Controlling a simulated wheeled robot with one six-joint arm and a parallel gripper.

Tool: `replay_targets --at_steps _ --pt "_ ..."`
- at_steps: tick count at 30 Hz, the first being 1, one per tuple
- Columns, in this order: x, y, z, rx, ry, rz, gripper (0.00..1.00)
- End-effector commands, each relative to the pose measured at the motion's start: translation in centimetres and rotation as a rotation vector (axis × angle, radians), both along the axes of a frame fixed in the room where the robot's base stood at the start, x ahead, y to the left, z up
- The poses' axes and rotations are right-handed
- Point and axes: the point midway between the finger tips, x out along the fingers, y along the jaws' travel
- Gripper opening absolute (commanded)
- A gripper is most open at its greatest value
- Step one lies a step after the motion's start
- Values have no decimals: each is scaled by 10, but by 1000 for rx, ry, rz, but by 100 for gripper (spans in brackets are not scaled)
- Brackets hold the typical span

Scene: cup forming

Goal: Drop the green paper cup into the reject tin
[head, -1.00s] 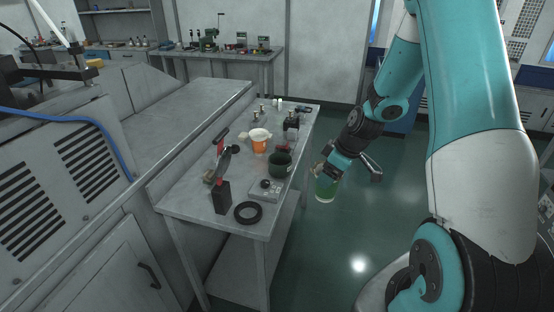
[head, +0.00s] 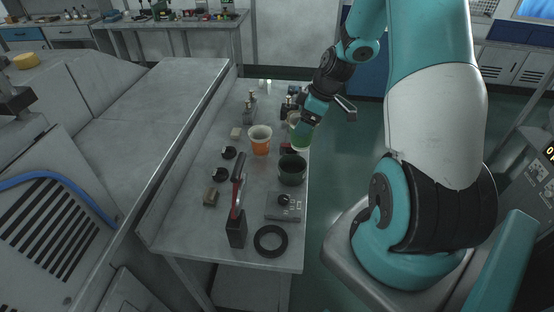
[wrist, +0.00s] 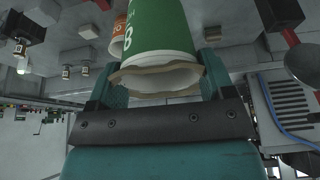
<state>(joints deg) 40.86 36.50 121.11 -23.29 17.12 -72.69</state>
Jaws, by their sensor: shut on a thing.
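My gripper (head: 299,119) is shut on the green paper cup (head: 301,138), gripping it near its rim. In the wrist view the green cup (wrist: 158,28) lies between the two fingers, its pale open rim toward the camera. In the head view the cup hangs upright or nearly so at the table's right edge. A dark green open tin (head: 292,172), which looks like the reject tin, stands on the table just in front of the cup in the picture. The cup appears apart from the tin; its exact height is hard to tell.
An orange cup (head: 260,146) with a pale rim stands left of the tin; it also shows in the wrist view (wrist: 118,34).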

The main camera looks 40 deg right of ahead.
Motion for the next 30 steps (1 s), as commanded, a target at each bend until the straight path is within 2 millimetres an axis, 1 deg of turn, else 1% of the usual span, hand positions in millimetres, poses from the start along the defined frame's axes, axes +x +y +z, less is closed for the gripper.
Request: replay_targets --at_steps 5,8,15,19,22,29,30 --pt "0 1 -6 1 1 0 37" --pt "1 2 -14 0 1 3 37" --pt "0 2 -44 0 2 2 37" --pt "0 1 -57 0 1 0 37" --pt "0 0 -61 -1 1 0 37" --pt "0 0 -60 0 0 -1 37" --pt "0 0 -60 0 0 -1 77"
